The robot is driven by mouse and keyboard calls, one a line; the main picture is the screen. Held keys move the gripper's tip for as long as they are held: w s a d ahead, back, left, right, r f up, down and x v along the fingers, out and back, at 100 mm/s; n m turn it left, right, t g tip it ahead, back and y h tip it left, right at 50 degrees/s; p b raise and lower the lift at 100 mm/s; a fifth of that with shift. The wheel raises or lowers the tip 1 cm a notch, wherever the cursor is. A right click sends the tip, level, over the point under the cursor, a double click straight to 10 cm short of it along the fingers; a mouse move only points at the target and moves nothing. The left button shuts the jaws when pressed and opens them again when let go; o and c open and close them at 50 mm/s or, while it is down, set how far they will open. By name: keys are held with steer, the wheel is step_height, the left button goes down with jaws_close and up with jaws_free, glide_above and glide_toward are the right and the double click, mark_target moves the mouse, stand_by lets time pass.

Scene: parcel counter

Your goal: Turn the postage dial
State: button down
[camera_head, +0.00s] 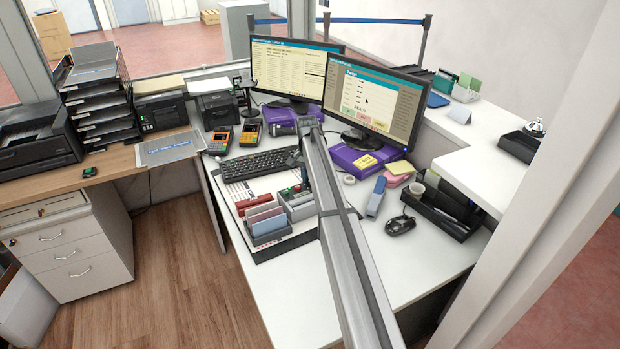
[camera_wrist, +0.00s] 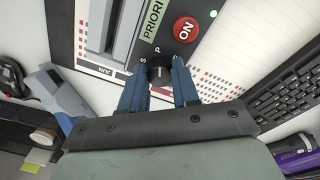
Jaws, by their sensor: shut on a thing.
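The postage dial (camera_wrist: 159,71) is a small black knob with a pale pointer mark, set on a dark panel (camera_wrist: 166,48) in the wrist view. Letters S and P are printed beside it, and a third mark is partly hidden by a finger. My gripper (camera_wrist: 163,72) has its two blue fingers on either side of the knob and is shut on it. The pointer faces roughly up in this view, near the P. The grey postage machine (camera_head: 298,203) shows in the head view beside my arm, which hides part of it; the dial cannot be made out there.
A red ON button (camera_wrist: 185,29) and a green light (camera_wrist: 213,14) are close to the dial. A keyboard (camera_head: 258,163) lies behind the machine, and a rack of coloured folders (camera_head: 266,222) stands to its left.

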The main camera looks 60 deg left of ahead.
steer(key=n, duration=1.2)
steer(key=shift+w+d+n+y, duration=0.1)
steer(key=shift+n+y, duration=0.2)
stand_by(0.4)
steer(key=c, duration=0.8)
jaws_free()
steer(key=r, duration=1.3)
steer(key=shift+s+d+r, duration=0.1)
steer(key=shift+s+r, duration=0.25)
steer(key=shift+r, duration=0.05)
